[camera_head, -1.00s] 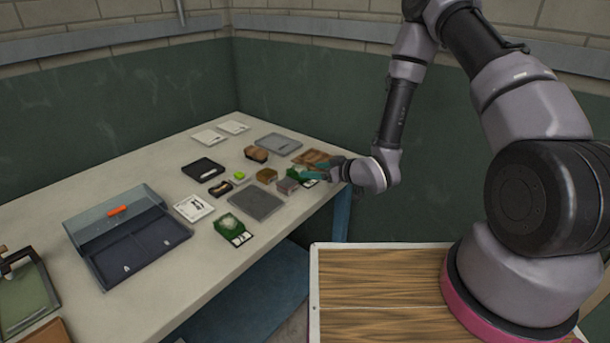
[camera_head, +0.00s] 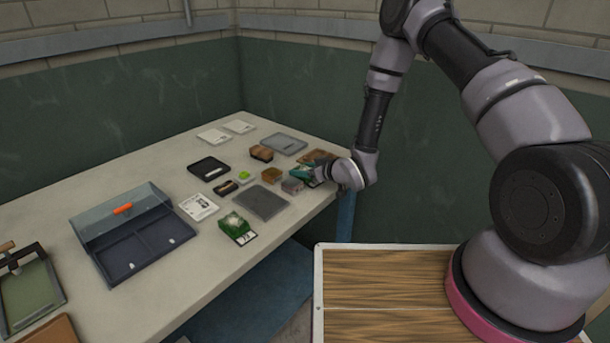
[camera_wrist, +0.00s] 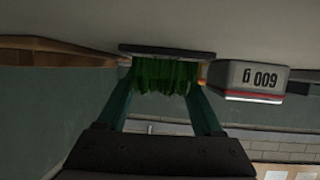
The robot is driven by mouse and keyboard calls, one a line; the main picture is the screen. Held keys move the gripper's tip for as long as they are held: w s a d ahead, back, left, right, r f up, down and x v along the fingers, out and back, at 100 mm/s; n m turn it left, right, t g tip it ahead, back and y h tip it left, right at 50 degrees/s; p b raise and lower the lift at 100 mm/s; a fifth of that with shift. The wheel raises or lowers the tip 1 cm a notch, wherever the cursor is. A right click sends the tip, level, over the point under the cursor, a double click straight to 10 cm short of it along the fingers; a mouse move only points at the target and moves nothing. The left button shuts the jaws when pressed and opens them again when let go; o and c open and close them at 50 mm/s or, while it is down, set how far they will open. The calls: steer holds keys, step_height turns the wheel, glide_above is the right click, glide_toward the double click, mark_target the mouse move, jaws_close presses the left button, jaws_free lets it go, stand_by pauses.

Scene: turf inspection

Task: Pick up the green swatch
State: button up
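A green turf swatch on a dark flat base shows in the wrist view (camera_wrist: 165,74), which looks upside down. My gripper (camera_wrist: 163,90) has its two teal fingers wide apart, one at each side of this green swatch. I cannot tell whether they touch it. In the head view my gripper (camera_head: 318,172) is low at the right end of the table, at a green piece (camera_head: 303,177) that it partly hides. A second green swatch with a white label (camera_head: 236,227) lies nearer the front edge, apart from my gripper.
A grey block marked 600 or 009 (camera_wrist: 248,80) stands close beside the swatch. Brown blocks (camera_head: 271,175), a lime piece (camera_head: 245,175), a grey mat (camera_head: 261,202) and a brown tray (camera_head: 318,156) crowd this end of the table (camera_head: 120,175). An open case (camera_head: 140,245) stands left.

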steer(key=c, duration=0.5)
